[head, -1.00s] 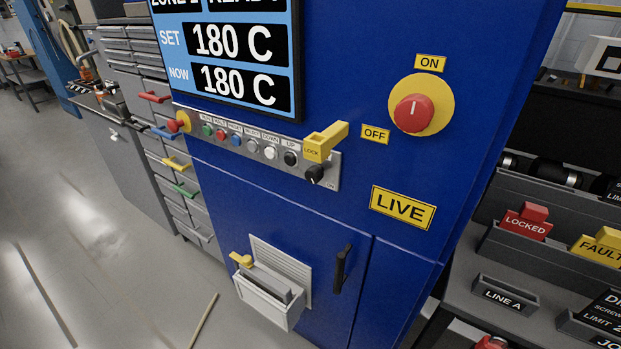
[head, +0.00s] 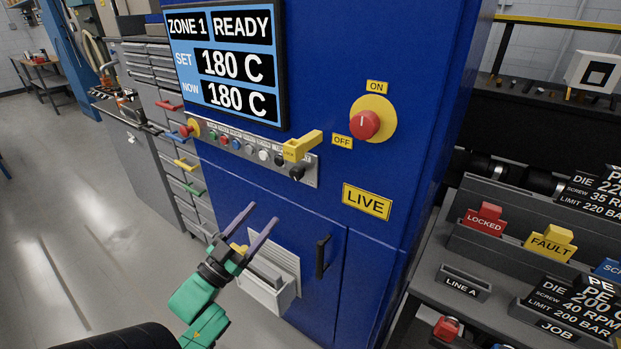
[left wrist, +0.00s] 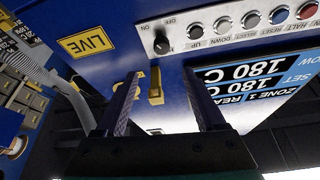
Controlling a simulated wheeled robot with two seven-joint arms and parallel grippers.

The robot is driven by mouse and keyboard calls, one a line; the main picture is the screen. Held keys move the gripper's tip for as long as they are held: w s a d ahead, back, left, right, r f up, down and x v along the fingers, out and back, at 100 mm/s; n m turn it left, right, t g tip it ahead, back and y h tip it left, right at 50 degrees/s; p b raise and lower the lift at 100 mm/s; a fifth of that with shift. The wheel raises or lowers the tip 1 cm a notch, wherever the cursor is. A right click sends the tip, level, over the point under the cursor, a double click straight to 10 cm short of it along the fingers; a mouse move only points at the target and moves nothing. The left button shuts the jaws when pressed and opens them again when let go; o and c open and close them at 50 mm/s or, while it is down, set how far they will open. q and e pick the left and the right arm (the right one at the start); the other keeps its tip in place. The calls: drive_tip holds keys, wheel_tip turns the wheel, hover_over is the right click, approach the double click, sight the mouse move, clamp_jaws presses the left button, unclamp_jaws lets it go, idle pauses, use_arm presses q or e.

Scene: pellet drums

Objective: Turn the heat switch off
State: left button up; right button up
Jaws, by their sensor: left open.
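The blue cabinet's button strip (head: 225,143) ends at the right in a small black knob (head: 297,173). In the left wrist view this black knob (left wrist: 163,44) has OFF and ON markings beside it. A larger red knob (head: 365,125) on a yellow disc sits higher, between ON and OFF labels, its white mark near upright. No label reading "heat" is legible. My left gripper (head: 264,213) is open and empty, below the strip and in front of the cabinet's lower part. In the left wrist view its fingers (left wrist: 160,76) point towards the strip, apart from the knob. My right gripper is not in view.
A yellow LOCK lever (head: 303,146) juts out just above the black knob. A screen (head: 228,68) reads READY, 180 C. A shelf (head: 500,240) stands at right.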

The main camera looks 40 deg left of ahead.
sight(294, 177)
use_arm(q)
drive_tip(key=p+x, duration=0.2)
drive_tip(key=x, duration=0.4)
drive_tip(key=p+x, duration=0.2)
drive_tip(key=x, duration=0.5)
drive_tip(key=shift+w+a+f, duration=0.1)
drive_tip(key=shift+w+a, duration=0.05)
drive_tip(key=shift+w, duration=0.25)
clamp_jaws()
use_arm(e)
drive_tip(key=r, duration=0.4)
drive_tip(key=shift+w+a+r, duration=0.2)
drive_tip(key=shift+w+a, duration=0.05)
